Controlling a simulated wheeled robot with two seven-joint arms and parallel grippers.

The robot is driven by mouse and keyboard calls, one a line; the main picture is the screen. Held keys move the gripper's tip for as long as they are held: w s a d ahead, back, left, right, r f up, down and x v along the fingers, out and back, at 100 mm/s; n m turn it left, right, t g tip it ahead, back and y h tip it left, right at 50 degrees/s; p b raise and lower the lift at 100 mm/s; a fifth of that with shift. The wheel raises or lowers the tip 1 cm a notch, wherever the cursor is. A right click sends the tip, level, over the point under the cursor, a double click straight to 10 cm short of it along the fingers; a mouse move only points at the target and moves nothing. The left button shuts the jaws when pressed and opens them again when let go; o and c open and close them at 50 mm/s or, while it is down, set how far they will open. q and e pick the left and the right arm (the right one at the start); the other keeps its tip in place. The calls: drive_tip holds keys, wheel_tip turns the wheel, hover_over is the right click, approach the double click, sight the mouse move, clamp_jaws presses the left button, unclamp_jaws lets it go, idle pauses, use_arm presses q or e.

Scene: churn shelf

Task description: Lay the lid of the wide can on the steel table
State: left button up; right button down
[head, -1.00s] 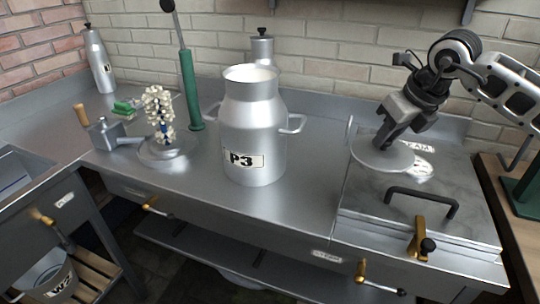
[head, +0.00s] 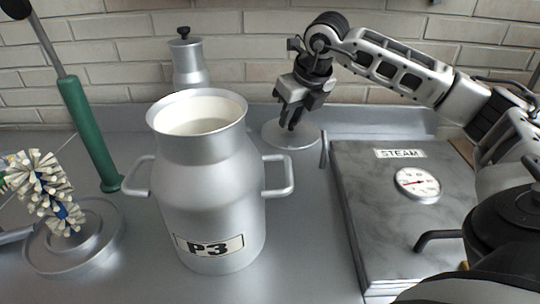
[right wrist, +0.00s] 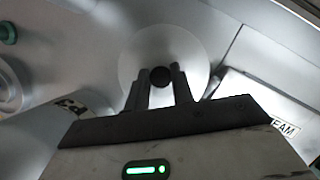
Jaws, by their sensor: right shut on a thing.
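The wide can (head: 215,215), labelled P3, stands upright and open on the steel table (head: 312,225), with white contents in its mouth. Its lid (head: 306,140), a round metal disc, is to the right of the can, low over or touching the table near the back; I cannot tell which. My right gripper (head: 290,118) points down at the lid. In the right wrist view the gripper (right wrist: 162,78) is shut on the dark knob at the middle of the lid (right wrist: 150,42). My left gripper is not in view.
A steam box (head: 365,215) with a gauge (head: 418,183) stands right of the lid. A narrow can (head: 187,65) is behind the wide can. A green-handled tool (head: 90,135) and a brush (head: 40,185) are at left. Bare table lies between can and steam box.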

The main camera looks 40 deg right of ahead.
sight(291, 144)
wheel_tip(291, 144, down, 8)
idle(0.4)
drive_tip(key=shift+f, duration=0.15)
drive_tip(key=c, duration=1.2)
unclamp_jaws()
drive_tip(key=shift+r, duration=0.3)
drive_tip(key=v, duration=1.1)
drive_tip(key=shift+s+r, duration=0.15)
drive_tip(key=shift+r, duration=0.2)
